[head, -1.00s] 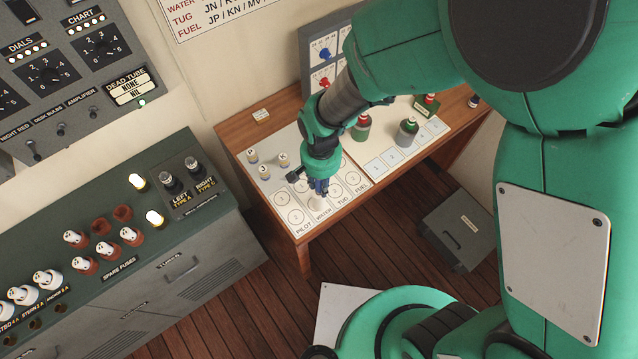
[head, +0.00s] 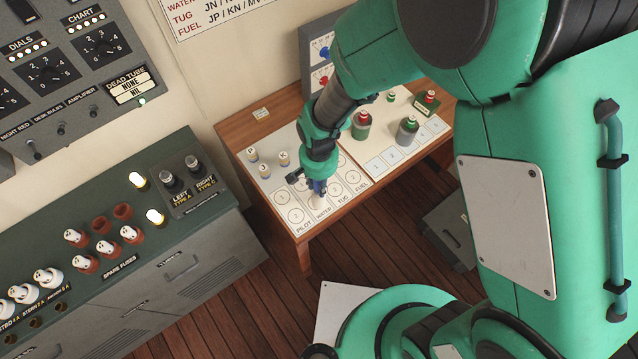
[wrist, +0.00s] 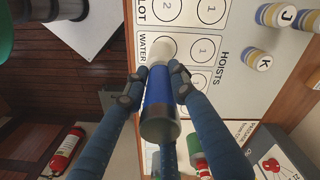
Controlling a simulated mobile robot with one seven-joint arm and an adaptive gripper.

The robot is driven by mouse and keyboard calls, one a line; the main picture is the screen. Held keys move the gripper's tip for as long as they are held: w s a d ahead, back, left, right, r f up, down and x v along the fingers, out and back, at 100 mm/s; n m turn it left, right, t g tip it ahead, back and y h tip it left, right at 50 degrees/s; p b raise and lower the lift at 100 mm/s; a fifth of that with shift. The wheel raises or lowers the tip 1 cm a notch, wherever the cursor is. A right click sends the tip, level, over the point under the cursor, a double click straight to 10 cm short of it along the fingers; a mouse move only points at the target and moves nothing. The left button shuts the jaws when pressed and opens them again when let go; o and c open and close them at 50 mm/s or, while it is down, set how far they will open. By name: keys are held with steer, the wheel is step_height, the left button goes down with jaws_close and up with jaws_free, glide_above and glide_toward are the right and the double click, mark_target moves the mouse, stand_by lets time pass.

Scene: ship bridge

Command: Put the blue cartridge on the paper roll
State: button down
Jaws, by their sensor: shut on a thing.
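My gripper (head: 319,187) is low over the board's WATER column, its fingers pointing down. I cannot tell whether cartridge and roll touch.
Banded cylinders lettered J (wrist: 285,16) and K (wrist: 257,58) stand behind my gripper on the board (head: 270,185). A red-topped canister (head: 361,125) and a grey one (head: 406,131) stand to its right. The table's front edge (head: 330,225) is close.

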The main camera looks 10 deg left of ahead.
steer(key=shift+f, duration=0.1)
steer(key=c, duration=1.4)
jaws_free()
steer(key=shift+c, duration=0.2)
step_height(320, 180, up, 12)
steer(key=shift+r, duration=0.1)
